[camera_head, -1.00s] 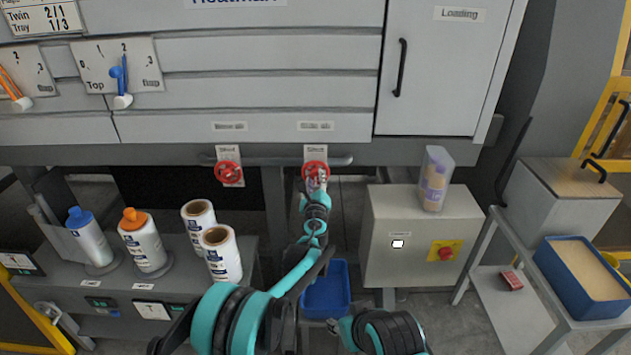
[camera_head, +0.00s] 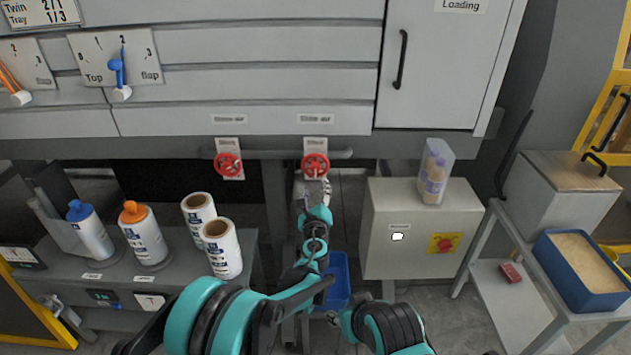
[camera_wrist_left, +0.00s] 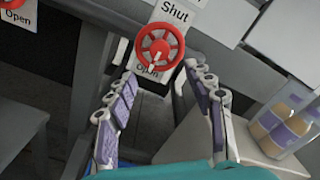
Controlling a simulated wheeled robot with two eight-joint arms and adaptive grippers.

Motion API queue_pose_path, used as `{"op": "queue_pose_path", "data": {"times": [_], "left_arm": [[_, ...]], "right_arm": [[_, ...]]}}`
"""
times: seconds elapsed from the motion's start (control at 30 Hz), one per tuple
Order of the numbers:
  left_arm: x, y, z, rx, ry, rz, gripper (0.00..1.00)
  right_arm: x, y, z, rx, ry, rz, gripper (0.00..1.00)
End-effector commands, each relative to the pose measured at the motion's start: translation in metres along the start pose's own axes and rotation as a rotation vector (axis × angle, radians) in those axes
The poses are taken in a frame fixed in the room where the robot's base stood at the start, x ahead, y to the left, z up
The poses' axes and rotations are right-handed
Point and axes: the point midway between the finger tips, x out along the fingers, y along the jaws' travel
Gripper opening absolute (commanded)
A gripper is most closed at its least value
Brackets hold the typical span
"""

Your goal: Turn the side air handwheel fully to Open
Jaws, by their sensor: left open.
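Two red handwheels sit on the rail under the machine front: a right handwheel (camera_head: 315,165) and a left handwheel (camera_head: 228,164). The small labels above them are too blurred to tell which is side air. My left gripper (camera_head: 317,192) is just below the right handwheel, apart from it. In the left wrist view, my left gripper (camera_wrist_left: 162,76) is open and empty, with the right handwheel (camera_wrist_left: 160,45) beyond its fingertips. Its plate reads Shut at the top and Open at the bottom. The wheel's white pointer is at the bottom, by Open. My right gripper is out of view.
A grey box (camera_head: 415,215) with a red knob stands right of the left gripper, a clear bottle pack (camera_head: 436,172) on top. Label rolls (camera_head: 222,250) and bottles (camera_head: 143,237) stand on the left bench. A blue bin (camera_head: 338,283) is below.

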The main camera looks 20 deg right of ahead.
Motion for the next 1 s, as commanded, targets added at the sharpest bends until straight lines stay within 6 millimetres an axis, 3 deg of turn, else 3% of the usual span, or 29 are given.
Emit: {"op": "queue_pose_path", "data": {"times": [0.2, 0.73, 0.87, 1.0], "left_arm": [[-0.024, 0.0, 0.0, 0.0, 0.0, 0.0, 0.53], [-0.027, 0.002, 0.005, -0.013, -0.002, 0.008, 0.53], [-0.035, 0.021, 0.042, -0.131, -0.023, 0.074, 0.53], [-0.065, 0.065, 0.114, -0.412, -0.08, 0.223, 0.53]], "right_arm": [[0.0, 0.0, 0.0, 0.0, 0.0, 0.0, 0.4], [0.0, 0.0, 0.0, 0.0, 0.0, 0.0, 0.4], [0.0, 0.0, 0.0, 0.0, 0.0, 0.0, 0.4], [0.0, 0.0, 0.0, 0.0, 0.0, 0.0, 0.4]]}}
